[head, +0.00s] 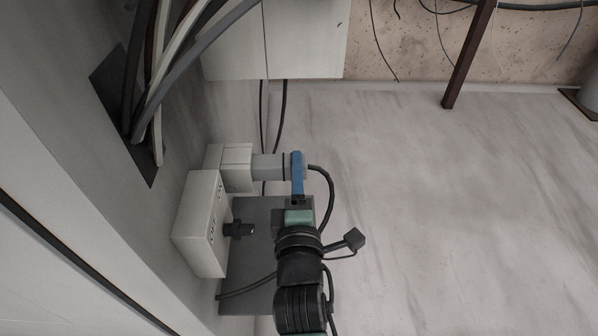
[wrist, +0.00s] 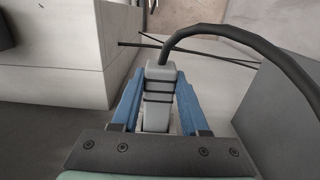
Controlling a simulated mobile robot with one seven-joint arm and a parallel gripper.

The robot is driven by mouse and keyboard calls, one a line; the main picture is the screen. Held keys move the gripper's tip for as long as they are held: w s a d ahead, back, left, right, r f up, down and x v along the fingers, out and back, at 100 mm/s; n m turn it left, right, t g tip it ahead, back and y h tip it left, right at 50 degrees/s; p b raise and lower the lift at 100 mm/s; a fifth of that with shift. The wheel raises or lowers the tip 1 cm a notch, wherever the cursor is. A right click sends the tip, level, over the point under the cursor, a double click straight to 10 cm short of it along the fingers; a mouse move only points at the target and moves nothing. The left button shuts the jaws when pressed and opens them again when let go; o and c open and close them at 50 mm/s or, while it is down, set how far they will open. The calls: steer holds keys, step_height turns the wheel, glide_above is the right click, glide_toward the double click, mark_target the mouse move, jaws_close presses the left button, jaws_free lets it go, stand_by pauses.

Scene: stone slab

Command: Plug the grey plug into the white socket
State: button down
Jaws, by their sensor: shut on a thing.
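The grey plug (head: 268,167) lies sideways in the head view, with its black cable leaving on the right. Its left end meets the white socket block (head: 236,166) in the picture; I cannot tell how far it is inserted. My gripper (head: 297,170) is shut on the plug with its blue fingers. In the wrist view, the plug (wrist: 160,85) sits between the two blue fingers of my gripper (wrist: 160,95), its cable arching to the right. The plug's front end is mostly hidden there.
A longer white outlet box (head: 203,222) with dark openings stands below the socket block, with a black plug (head: 239,230) at its right side. A dark grey box (head: 255,275) lies beneath my arm. Thick cables (head: 150,90) hang at upper left. The pale floor (head: 450,200) to the right is clear.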

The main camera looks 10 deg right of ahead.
mark_target(277, 174)
steer(key=shift+w+a+r+b, duration=0.1)
steer(key=shift+w+a+b, duration=0.1)
steer(key=shift+a+b, duration=0.45)
steer(key=shift+w+a+b, duration=0.15)
steer(key=shift+a+b, duration=0.15)
steer(key=shift+a, duration=0.6)
stand_by(2.0)
steer(key=shift+c, duration=1.7)
jaws_free()
steer(key=shift+a, duration=0.15)
steer(key=shift+d+r+p, duration=0.1)
steer(key=shift+d+p, duration=0.25)
steer(key=shift+p, duration=0.5)
steer(key=d+p, duration=0.2)
steer(key=shift+s+d+p, duration=0.1)
steer(key=shift+s+p, duration=0.15)
steer(key=shift+p, duration=0.1)
steer(key=d+p, duration=0.1)
steer(key=p, duration=0.2)
steer(key=d+p, duration=0.2)
steer(key=p, duration=0.1)
steer(key=d+p, duration=0.1)
steer(key=p, duration=0.3)
steer(key=shift+s+d, duration=0.15)
steer(key=shift+s, duration=0.2)
